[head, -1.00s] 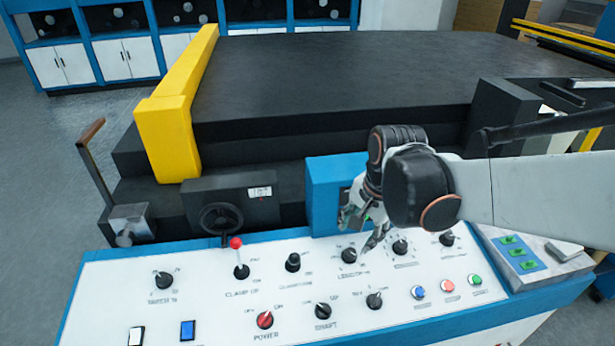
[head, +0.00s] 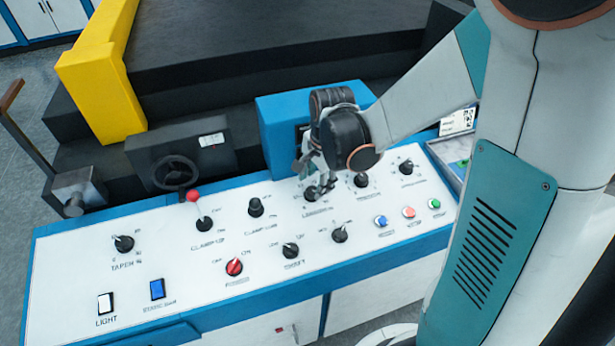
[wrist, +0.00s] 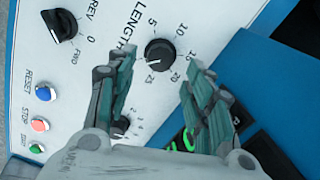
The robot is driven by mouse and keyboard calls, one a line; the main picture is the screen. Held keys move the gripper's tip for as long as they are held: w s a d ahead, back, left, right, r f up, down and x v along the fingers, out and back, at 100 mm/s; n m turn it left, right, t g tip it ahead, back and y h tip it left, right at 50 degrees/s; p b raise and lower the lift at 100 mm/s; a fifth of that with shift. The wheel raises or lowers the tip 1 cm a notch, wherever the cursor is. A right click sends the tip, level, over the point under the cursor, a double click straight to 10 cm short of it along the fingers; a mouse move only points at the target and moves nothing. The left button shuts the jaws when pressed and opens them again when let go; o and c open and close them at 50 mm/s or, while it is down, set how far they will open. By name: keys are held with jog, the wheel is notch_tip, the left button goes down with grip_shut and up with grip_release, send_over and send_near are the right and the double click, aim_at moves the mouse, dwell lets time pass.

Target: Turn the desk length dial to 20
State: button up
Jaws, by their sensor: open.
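The length dial (wrist: 159,52) is a round black knob on the white control panel (wrist: 107,25). In the wrist view, numbers including 5, 10, 15 and 25 ring it, and a short white mark shows on its lower left side. The number it points to is hard to read. My gripper (wrist: 158,67) is open, its two fingers on either side of the dial in that view, and I cannot tell whether they touch it. In the head view my gripper (head: 319,183) is over the dial (head: 310,196), partly hiding it.
Other knobs stand close by, including a black dial (head: 361,180) to the right and a knob (head: 340,235) below. Blue (head: 380,221), red and green buttons are at the right. A red-tipped clamp lever (head: 193,196) rises at the left. A blue box (head: 277,125) stands behind the dial.

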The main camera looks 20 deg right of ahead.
aim_at(313, 189)
jog(key=shift+w+a+f+b, duration=0.1)
jog(key=shift+w+f+b, duration=0.1)
jog(key=shift+f, duration=0.65)
jog(key=shift+w+f+b, duration=0.1)
jog(key=shift+f+b, duration=0.05)
jog(key=shift+f, duration=0.7)
jog(key=shift+s, duration=0.1)
jog(key=c, duration=1.1)
